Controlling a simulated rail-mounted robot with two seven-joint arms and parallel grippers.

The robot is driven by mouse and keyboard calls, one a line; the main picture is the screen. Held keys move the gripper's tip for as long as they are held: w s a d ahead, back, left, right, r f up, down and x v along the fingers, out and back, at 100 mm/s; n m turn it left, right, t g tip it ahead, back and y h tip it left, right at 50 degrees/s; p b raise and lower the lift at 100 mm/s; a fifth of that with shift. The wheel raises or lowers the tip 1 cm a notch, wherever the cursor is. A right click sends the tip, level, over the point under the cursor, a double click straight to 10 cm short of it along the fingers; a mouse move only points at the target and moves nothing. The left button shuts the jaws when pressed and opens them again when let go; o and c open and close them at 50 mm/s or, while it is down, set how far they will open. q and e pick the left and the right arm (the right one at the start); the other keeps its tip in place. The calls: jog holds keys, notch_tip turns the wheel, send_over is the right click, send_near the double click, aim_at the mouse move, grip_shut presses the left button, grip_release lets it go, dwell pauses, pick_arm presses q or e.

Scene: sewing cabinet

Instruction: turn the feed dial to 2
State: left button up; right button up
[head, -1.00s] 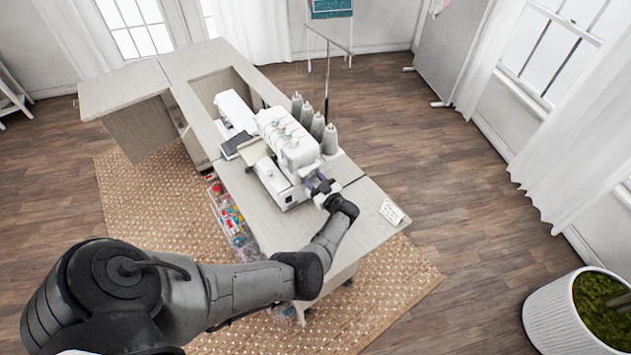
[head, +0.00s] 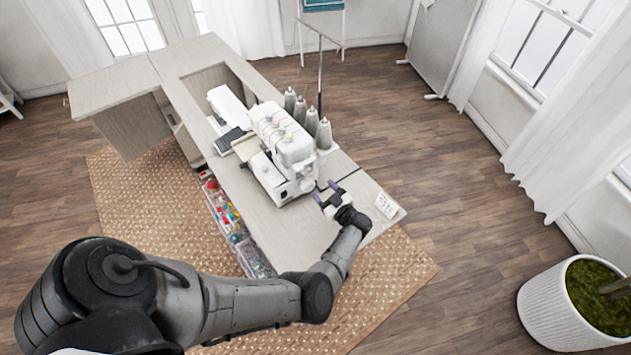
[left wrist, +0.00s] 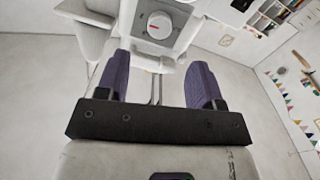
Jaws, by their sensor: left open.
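The white serger (head: 283,150) stands on the cabinet top in the head view. Its feed dial (left wrist: 159,23) shows in the left wrist view as a round white knob with a red mark, set on a grey plate at top centre. Any numbers around it are too small to read. My left gripper (head: 325,192) is beside the machine's right end, over the table. In the left wrist view my left gripper (left wrist: 158,85) has its two purple fingers apart and empty, with the dial beyond them and not touched. My right gripper is not in view.
Several grey thread cones (head: 308,115) stand behind the serger. A second white machine (head: 232,108) sits farther left. A small white card (head: 386,206) stands at the table's right end. The tabletop in front of the serger (head: 290,232) is clear.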

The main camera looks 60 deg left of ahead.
pick_arm(q)
jog(key=shift+w+d, duration=0.15)
jog(key=shift+d, duration=2.75)
